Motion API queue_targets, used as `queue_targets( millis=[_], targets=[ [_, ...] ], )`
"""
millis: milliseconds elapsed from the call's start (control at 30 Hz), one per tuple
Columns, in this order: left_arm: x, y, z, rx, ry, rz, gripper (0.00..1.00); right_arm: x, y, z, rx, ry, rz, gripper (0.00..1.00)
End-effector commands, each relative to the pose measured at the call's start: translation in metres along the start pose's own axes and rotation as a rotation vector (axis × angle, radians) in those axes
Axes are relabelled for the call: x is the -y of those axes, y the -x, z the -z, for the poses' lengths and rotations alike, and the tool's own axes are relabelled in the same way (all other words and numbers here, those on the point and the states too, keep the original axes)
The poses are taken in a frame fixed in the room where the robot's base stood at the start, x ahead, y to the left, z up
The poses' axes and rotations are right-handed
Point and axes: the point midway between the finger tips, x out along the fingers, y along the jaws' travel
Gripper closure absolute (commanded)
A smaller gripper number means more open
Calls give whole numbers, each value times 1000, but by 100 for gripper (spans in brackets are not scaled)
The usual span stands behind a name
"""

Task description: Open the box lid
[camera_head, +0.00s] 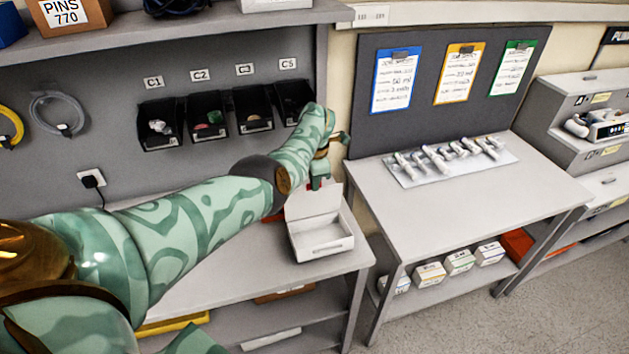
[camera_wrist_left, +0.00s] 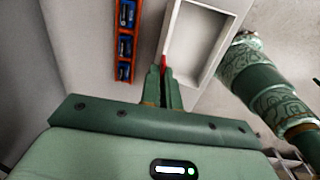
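The white box (camera_head: 322,238) stands on the grey workbench at the centre of the head view. Its lid (camera_head: 314,201) is raised at the back left side, and the inside is exposed and looks empty. The open box (camera_wrist_left: 208,42) also shows in the left wrist view. My left gripper (camera_head: 319,180) is at the top edge of the raised lid. In the wrist view its fingers (camera_wrist_left: 163,80) are close together, with a small red tab (camera_wrist_left: 164,62) between their tips at the lid's edge. My right gripper is not in view.
An orange holder with blue items (camera_wrist_left: 126,38) lies beside the box. Black bins (camera_head: 208,118) hang on the panel behind. A separate table (camera_head: 470,195) with a tray of white parts stands to the right. The bench left of the box is partly hidden by my arm.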

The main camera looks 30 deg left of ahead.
Motion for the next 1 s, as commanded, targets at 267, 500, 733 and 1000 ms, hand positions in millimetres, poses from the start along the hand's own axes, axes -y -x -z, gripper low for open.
queue_targets(
  millis=[267, 500, 733, 1000],
  targets=[
    [0, -1, 1, -3, 0, 1, 74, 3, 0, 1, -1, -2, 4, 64],
    [0, 1, 0, -1, 0, 0, 74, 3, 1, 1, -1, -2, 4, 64],
    [0, 37, 0, 1, 2, -1, 74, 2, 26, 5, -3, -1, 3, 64],
    [-1, 109, 0, 1, 1, -3, 74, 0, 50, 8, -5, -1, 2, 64]
  ],
)
